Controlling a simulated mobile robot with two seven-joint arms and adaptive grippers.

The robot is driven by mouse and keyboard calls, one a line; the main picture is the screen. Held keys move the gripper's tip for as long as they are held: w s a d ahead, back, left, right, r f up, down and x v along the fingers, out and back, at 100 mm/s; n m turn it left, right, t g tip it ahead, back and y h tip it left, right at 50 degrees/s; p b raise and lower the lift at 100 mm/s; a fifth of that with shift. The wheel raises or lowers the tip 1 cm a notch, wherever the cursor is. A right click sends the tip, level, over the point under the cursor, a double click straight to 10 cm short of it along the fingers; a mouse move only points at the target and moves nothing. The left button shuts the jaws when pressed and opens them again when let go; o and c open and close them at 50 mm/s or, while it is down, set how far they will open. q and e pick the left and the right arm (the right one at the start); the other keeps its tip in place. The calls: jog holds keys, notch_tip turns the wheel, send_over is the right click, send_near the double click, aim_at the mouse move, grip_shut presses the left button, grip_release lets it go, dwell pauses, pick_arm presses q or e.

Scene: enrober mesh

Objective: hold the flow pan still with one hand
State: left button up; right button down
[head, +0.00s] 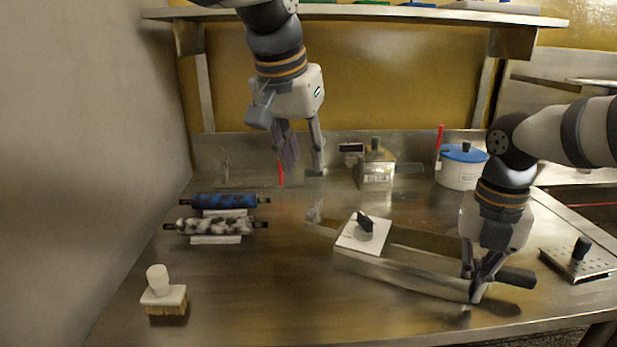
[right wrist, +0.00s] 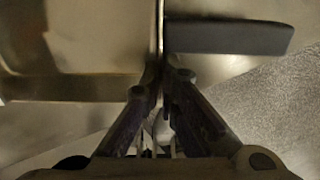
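The flow pan (head: 413,274) is a long, low metal trough on the steel table, with a dark handle (head: 515,277) at its right end. A white square plate with a black knob (head: 364,231) sits at its left end. My right gripper (head: 477,291) is at the pan's right end wall, beside the handle. In the right wrist view its fingers (right wrist: 160,78) close together on the thin upright wall, with the handle (right wrist: 228,37) to the right. My left gripper (head: 303,170) hangs open and empty above the back of the table, apart from the pan.
Blue (head: 224,201) and mottled (head: 215,226) rollers lie at the left. A brush (head: 164,294) stands front left. A metal box (head: 375,167) and a blue-lidded pot (head: 461,167) stand at the back. A perforated plate (head: 577,262) lies far right. The front middle is clear.

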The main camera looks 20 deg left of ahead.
dwell(0.4)
jog(key=c, duration=1.7)
grip_release()
